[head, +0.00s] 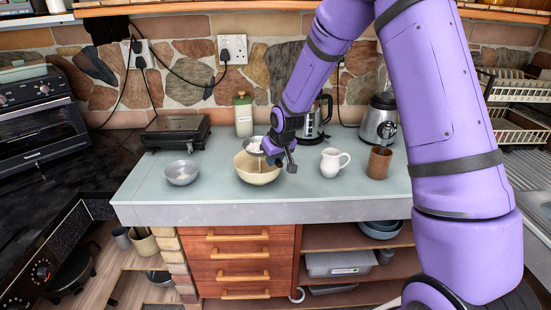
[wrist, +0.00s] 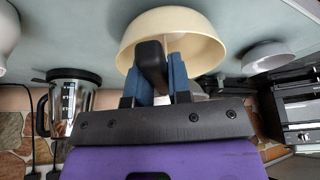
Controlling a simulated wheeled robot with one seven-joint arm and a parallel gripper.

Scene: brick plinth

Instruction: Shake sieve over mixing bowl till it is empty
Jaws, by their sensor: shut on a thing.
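The cream mixing bowl (head: 258,176) stands upright on the counter, and its side fills the top middle of the wrist view (wrist: 200,45). The small grey sieve (head: 249,146) is over the bowl in the head view, with something white in it. My gripper (head: 281,158) is beside the bowl's right rim, shut on the sieve's dark handle. The handle (wrist: 150,58) shows between the blue fingers in the wrist view. The sieve's mesh is largely hidden there, so its contents cannot be judged from that side.
A grey metal bowl (head: 182,174) stands to the left. A white jug (head: 333,161) and brown cup (head: 379,164) stand to the right. A black grill (head: 177,132), a bottle (head: 243,114), a kettle (head: 314,120) and a blender (head: 378,120) line the back. The counter front is clear.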

